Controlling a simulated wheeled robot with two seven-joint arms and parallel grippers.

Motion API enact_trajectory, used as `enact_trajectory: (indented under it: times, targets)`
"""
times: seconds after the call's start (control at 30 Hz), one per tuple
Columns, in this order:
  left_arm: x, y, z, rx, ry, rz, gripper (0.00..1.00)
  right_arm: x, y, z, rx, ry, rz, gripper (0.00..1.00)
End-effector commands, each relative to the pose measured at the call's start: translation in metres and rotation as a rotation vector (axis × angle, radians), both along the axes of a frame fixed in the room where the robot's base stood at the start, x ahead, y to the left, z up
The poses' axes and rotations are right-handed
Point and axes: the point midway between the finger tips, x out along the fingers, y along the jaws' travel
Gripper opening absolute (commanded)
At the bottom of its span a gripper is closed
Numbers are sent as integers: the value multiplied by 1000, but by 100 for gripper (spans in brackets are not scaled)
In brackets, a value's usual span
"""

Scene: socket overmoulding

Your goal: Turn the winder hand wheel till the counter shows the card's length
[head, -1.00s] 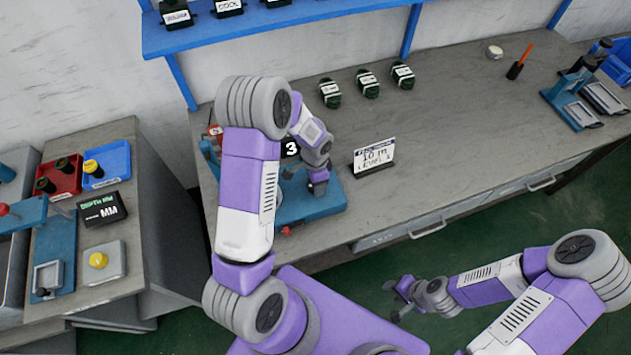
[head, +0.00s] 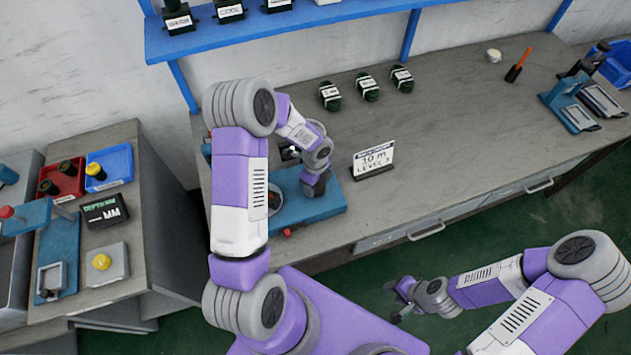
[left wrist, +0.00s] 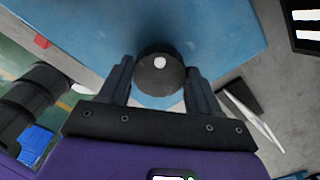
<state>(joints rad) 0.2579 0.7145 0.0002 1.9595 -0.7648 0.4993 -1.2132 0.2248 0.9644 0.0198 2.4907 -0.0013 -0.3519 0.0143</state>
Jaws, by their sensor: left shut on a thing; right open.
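The winder's blue base (head: 325,208) stands on the bench behind my left arm. My left gripper (head: 316,188) is at the winder. In the left wrist view its two fingers (left wrist: 160,85) are closed around a dark round knob (left wrist: 155,82) with a pale dot, seemingly the hand wheel's handle. The wheel itself is mostly hidden. The counter (head: 288,152) is largely covered by my arm, and its number cannot be read. The card (head: 375,160) stands right of the winder and reads "10 m", "LEVEL 3". My right gripper (head: 397,300) is open and empty, beyond the bench's front edge.
Several dark green labelled coils (head: 367,87) lie at the back of the bench. A blue shelf (head: 300,25) runs above. A blue fixture (head: 572,110) stands at the far right. The bench between card and fixture is clear. A side table (head: 135,215) is at left.

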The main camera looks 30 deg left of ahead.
Motion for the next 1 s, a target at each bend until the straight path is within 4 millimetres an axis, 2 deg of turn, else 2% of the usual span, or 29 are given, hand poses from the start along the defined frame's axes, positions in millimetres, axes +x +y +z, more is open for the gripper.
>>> enact_trajectory:
  times: [0.4,1.0]
  targets:
    - [1,1,1,1,0,-225,33,0,0,10,0,0,0,43]
    - [1,1,0,2,0,-272,33,0,0,12,0,0,0,43]
